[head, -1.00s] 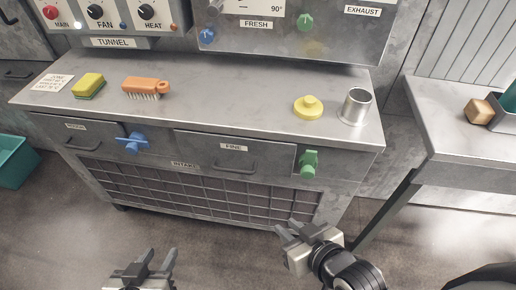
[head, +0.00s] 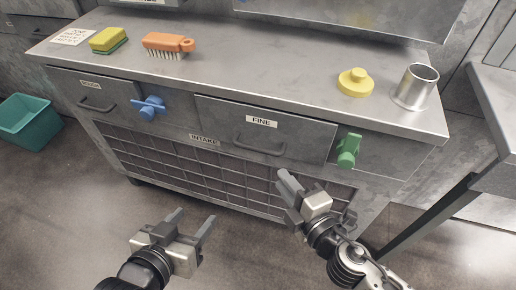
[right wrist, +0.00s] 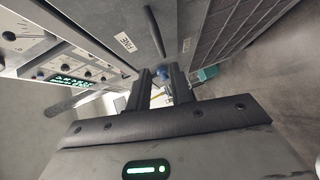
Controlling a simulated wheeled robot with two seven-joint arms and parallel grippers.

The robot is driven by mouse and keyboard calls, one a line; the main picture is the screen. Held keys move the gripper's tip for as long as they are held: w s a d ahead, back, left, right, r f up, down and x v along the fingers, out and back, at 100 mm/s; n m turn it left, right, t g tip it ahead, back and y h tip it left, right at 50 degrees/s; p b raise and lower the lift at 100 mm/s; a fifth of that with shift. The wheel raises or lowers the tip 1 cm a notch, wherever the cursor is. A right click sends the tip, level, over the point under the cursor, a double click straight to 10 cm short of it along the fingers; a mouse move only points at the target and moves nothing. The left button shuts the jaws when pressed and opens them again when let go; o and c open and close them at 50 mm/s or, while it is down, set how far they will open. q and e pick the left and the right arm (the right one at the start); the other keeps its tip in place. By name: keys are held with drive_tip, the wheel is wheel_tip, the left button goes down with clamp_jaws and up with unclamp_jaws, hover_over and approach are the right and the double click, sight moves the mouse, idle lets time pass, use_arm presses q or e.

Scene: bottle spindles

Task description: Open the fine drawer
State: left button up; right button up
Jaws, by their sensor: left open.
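The fine drawer (head: 225,124) is a grey front under the worktop, labelled FINE, with a dark bar handle (head: 260,149). It looks flush with the cabinet. A green knob (head: 348,151) sits at its right. My right gripper (head: 288,181) is below and in front of the drawer, apart from the handle. In the right wrist view its two fingers (right wrist: 160,75) stand a gap apart with nothing between them, and the FINE label (right wrist: 125,43) and handle (right wrist: 154,32) show beyond. My left gripper (head: 192,217) is open and empty, low in front of the intake grille.
The rough drawer (head: 92,92) and a blue knob (head: 150,107) are to the left. A sponge (head: 108,40), brush (head: 167,43), yellow knobbed piece (head: 355,82) and metal cup (head: 416,87) stand on the worktop. A side table (head: 495,110) is at right. Floor in front is clear.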

sight(258, 149)
drive_tip(key=x, duration=1.3)
drive_tip(key=shift+s, duration=0.1)
clamp_jaws()
